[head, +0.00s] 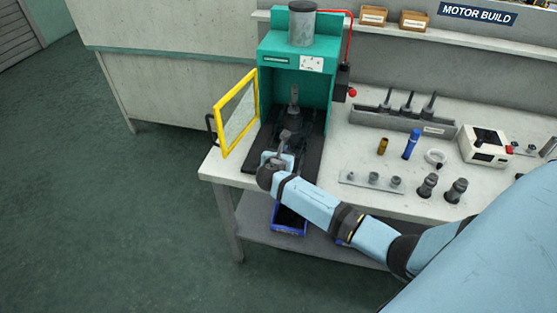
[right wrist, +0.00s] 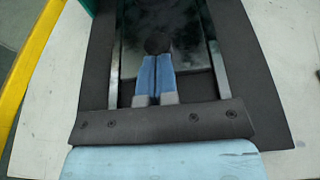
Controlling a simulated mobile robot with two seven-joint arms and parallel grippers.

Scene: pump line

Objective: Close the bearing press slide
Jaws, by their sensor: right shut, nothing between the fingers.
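The green bearing press (head: 299,55) stands at the left end of the bench. Its dark slide (head: 291,128) lies low at the press mouth, on a black base plate that reaches out in front. In the right wrist view, the slide (right wrist: 185,65) sits between two grey rails, with a dark round knob (right wrist: 158,42) on it. My right gripper (head: 285,137) is at the front of the slide. Its fingers (right wrist: 157,60) are shut with nothing between them, and their tips are at the knob. I cannot tell whether they touch it. My left gripper is out of view.
The press's yellow-framed door (head: 238,112) stands open on the left. A blue bin (head: 289,222) is below the bench front. To the right are a tool rack (head: 400,121), a parts strip (head: 372,184) and a white device (head: 485,147).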

